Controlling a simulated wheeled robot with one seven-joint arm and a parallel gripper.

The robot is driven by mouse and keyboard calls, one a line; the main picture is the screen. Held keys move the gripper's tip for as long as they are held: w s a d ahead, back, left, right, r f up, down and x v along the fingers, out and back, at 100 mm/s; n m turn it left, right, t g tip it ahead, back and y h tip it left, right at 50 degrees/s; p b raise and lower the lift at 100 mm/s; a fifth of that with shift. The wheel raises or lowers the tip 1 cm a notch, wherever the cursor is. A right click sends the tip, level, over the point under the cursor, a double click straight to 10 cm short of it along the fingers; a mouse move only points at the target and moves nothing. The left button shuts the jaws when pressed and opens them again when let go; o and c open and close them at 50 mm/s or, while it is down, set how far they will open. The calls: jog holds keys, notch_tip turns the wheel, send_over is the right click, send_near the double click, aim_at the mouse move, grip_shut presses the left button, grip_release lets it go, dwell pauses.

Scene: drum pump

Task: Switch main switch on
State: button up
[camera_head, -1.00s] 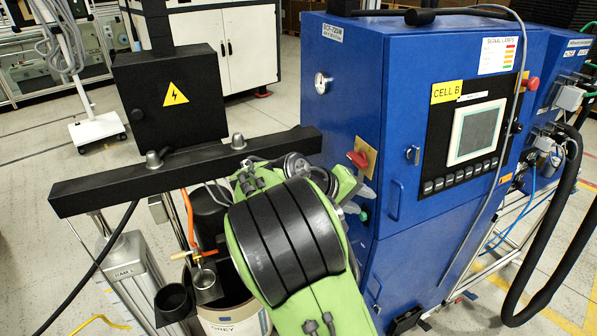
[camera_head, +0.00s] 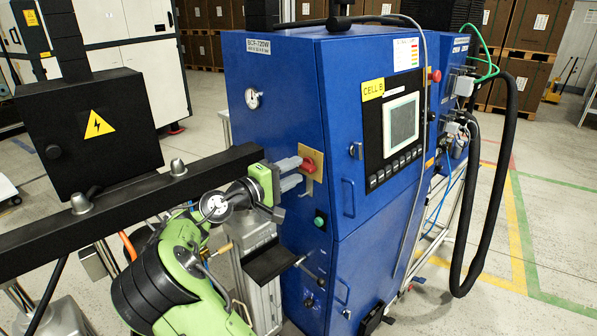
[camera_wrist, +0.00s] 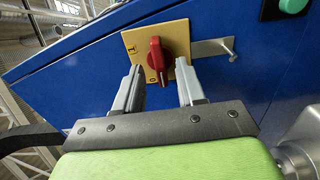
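The main switch is a red rotary knob (camera_head: 309,165) on a yellow plate (camera_head: 318,157) on the left face of the blue cabinet. In the wrist view the red knob (camera_wrist: 156,55) stands lengthwise towards the "0" mark at the bottom of the plate (camera_wrist: 178,36); a "1" mark is at the plate's left. My gripper (camera_head: 295,174) reaches the plate from the left. In the wrist view my gripper (camera_wrist: 158,80) is open, one grey finger on each side below the knob, with gaps between the fingers and the knob. Whether the tips reach alongside it is hard to tell.
The blue cabinet (camera_head: 280,110) carries a screen panel (camera_head: 401,122) and a green button (camera_head: 320,218). A metal hasp (camera_wrist: 213,47) sticks out beside the plate. A black beam (camera_head: 120,201) with a black box (camera_head: 88,130) runs close behind my arm.

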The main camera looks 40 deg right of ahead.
jog(key=shift+w+d, duration=0.1)
jog(key=shift+d, duration=1.15)
grip_shut()
jog(key=shift+m, duration=0.4)
jog(key=m+b, duration=0.2)
jog(key=m, duration=0.1)
jog(key=shift+f+m+b, duration=0.15)
jog(key=shift+m+b, duration=0.15)
jog(key=m+b, duration=0.2)
jog(key=m, duration=0.2)
jog(key=shift+m+b, duration=0.3)
jog(key=shift+b, duration=0.1)
jog(key=m+b, duration=0.2)
jog(key=m, duration=0.2)
jog(key=shift+m+b, duration=0.3)
jog(key=shift+b, duration=0.1)
jog(key=shift+m+b, duration=1.2)
jog(key=shift+m, duration=1)
